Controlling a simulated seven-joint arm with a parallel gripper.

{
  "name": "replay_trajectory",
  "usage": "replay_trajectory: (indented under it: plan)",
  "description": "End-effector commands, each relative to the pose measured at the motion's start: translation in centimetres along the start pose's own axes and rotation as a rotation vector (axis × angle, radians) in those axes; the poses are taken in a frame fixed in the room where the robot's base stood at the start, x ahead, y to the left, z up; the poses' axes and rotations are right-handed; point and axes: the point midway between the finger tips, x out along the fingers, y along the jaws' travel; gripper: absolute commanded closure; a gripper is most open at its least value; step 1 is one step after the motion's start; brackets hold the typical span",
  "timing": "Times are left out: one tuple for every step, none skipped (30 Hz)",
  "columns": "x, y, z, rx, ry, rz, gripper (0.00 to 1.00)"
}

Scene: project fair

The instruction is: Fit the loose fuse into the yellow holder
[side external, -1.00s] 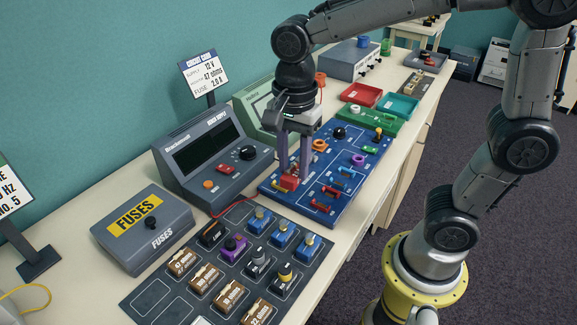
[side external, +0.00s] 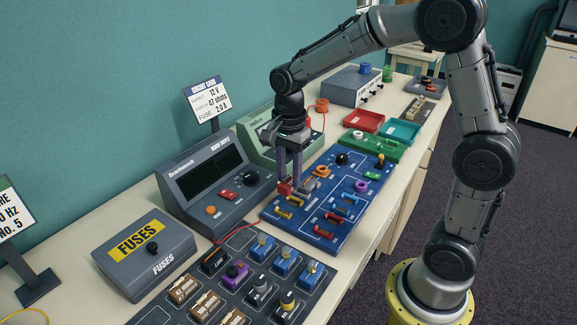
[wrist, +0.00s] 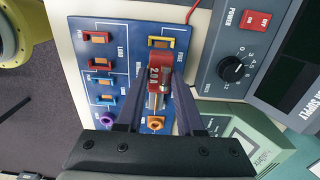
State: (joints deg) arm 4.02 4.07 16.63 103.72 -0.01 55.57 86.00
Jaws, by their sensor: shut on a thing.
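My gripper (side external: 288,184) is shut on a red fuse block (wrist: 155,72) marked 2.0 A, which sits between the fingertips in the wrist view. In the side view the red fuse (side external: 284,188) is at the back-left part of the blue circuit board (side external: 318,240). In the side view yellow holder parts (side external: 283,213) show in front of the fuse. The fuse's underside and its height above the board are hard to tell.
The grey bench supply (side external: 215,180) stands close to the board's left. A red wire (side external: 247,228) runs beside the board. Red, blue and orange parts sit on the board. A dark tray of components (side external: 255,290) and the fuses box (side external: 145,255) are nearer the camera.

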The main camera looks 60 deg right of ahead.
Motion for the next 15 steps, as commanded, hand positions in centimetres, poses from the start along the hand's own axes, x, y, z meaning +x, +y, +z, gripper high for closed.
replay_trajectory:
  plan:
    - [0.5, 0.0, 0.0, 0.0, 0.0, 0.002, 1.0]
    - [0.8, 0.1, 0.0, 0.0, 0.0, 0.003, 1.0]
    - [1.1, 0.0, 0.0, 0.0, 0.0, 0.002, 1.0]
    - [1.4, 0.1, 0.0, 0.0, 0.0, 0.002, 1.0]
    - [1.7, 0.1, 0.0, 0.0, 0.0, 0.003, 1.0]
    - [2.1, 0.0, 0.0, 0.0, 0.0, 0.002, 1.0]
    - [2.3, 0.0, 0.0, 0.0, 0.0, 0.002, 1.0]
    - [2.6, 0.0, 0.0, 0.0, 0.0, 0.002, 1.0]
    - [2.9, 0.0, 0.0, 0.0, 0.0, 0.003, 1.0]
    - [3.1, 0.0, 0.0, 0.0, 0.0, 0.002, 1.0]
    - [3.3, 0.0, 0.0, 0.0, 0.0, 0.002, 1.0]
    - [3.6, 0.0, 0.0, 0.0, 0.0, 0.003, 1.0]
    - [3.8, 0.0, 0.0, 0.0, 0.0, 0.003, 1.0]
    - [3.9, 0.0, 0.0, 0.0, 0.0, 0.002, 1.0]
    - [4.1, 0.0, 0.0, 0.0, 0.0, 0.001, 1.0]
